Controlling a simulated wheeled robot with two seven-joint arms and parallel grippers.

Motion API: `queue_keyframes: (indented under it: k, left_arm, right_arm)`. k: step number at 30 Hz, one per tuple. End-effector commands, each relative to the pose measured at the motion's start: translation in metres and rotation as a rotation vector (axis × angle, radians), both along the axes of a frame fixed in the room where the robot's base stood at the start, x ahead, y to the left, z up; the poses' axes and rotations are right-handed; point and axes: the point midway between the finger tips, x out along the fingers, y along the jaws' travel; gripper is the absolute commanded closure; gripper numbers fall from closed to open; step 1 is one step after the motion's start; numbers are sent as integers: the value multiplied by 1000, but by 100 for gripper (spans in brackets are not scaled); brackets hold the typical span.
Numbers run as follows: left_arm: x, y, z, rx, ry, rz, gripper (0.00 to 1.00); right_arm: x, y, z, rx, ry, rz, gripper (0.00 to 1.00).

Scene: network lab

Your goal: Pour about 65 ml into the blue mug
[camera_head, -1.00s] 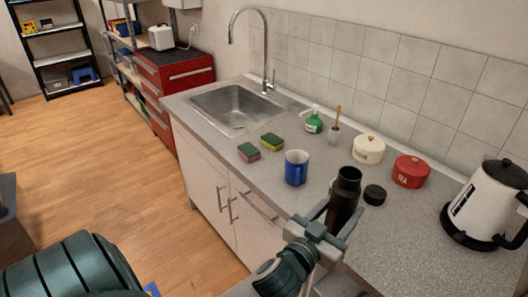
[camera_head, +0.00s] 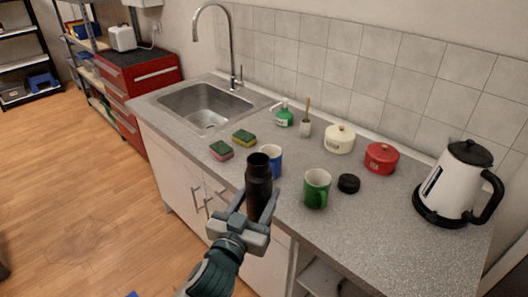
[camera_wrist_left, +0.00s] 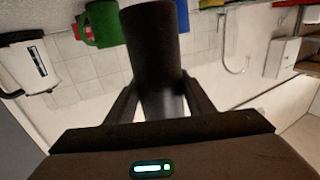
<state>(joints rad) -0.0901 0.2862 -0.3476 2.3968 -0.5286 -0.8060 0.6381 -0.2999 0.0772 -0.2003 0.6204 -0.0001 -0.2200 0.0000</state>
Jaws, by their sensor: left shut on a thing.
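My left gripper (camera_head: 257,204) is shut on a dark flask (camera_head: 259,178), held roughly upright with its open mouth upward. In the left wrist view the flask (camera_wrist_left: 153,60) stands between the fingers. The blue mug (camera_head: 277,161) is on the counter just behind the flask, which hides part of it. A strip of the blue mug (camera_wrist_left: 183,17) also shows beside the flask in the left wrist view. No liquid is visible. My right gripper is not in view.
A green mug (camera_head: 317,189) stands close to the right of the flask, with a black lid (camera_head: 348,183) beside it. Sponges (camera_head: 221,150), a soap bottle (camera_head: 284,117), canisters (camera_head: 381,158) and a kettle (camera_head: 456,185) are on the counter (camera_head: 375,235).

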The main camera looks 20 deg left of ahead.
Motion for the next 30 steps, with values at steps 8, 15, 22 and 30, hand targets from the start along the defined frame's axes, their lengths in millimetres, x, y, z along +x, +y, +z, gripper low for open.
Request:
queue_keyframes:
  k: [8,15,22,30]
  left_arm:
    - [0,0,2,0,-4,0,93]
    - [12,7,3,-1,-4,21,93]
    - [50,33,6,-2,-5,92,93]
    - [113,84,6,-5,-3,214,93]
  right_arm:
    - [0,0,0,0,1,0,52]
    - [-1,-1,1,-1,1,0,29]
    - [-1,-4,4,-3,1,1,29]
    - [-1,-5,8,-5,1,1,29]
